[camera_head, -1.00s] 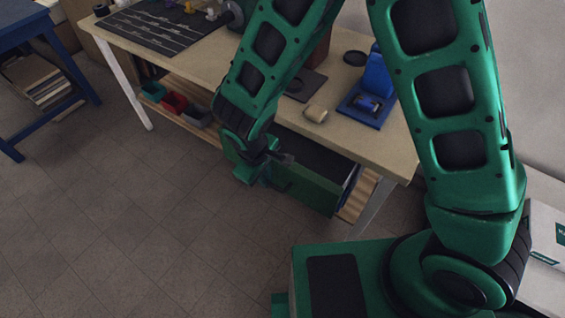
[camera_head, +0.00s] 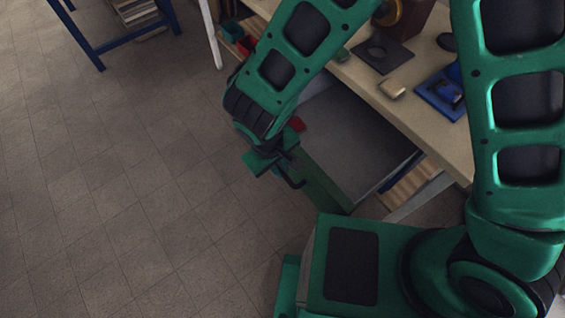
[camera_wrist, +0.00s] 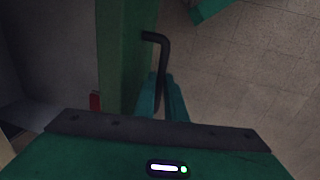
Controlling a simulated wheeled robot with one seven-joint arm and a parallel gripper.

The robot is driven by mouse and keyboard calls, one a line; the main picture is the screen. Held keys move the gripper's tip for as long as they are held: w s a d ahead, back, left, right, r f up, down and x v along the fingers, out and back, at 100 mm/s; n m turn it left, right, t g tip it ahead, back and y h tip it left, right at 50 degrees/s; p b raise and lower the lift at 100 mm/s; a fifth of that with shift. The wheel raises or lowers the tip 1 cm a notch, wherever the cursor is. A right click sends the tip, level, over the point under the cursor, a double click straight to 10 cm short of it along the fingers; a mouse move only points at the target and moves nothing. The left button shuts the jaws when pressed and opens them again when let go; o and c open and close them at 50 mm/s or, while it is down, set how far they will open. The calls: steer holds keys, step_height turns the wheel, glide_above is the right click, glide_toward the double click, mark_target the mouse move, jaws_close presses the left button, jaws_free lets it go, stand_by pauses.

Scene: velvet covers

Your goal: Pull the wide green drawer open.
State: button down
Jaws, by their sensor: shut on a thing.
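The wide green drawer (camera_head: 322,184) stands pulled out from under the workbench, its grey inside floor (camera_head: 345,140) open to view. Its green front also shows in the wrist view (camera_wrist: 126,55), on the left of the handle. A dark bar handle (camera_wrist: 157,39) sticks out from that front. My gripper (camera_head: 272,166) is at the handle, on the outer side of the drawer front. In the wrist view my gripper's green fingers (camera_wrist: 162,98) are closed around the handle bar. A small red thing (camera_head: 296,124) shows at the drawer's far end.
The workbench top (camera_head: 425,128) overhangs the drawer, with a blue device (camera_head: 443,92) and a small tan block (camera_head: 392,88) on it. A blue table (camera_head: 88,50) stands at the upper left. The tiled floor (camera_head: 130,190) to the left is clear.

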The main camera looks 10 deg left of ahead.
steer(key=shift+a, duration=0.1)
steer(key=c, duration=1.8)
jaws_free()
steer(key=r, duration=0.3)
steer(key=s+a+r, duration=0.1)
steer(key=r, duration=0.6)
steer(key=shift+s+a+r, duration=0.15)
steer(key=shift+r, duration=0.2)
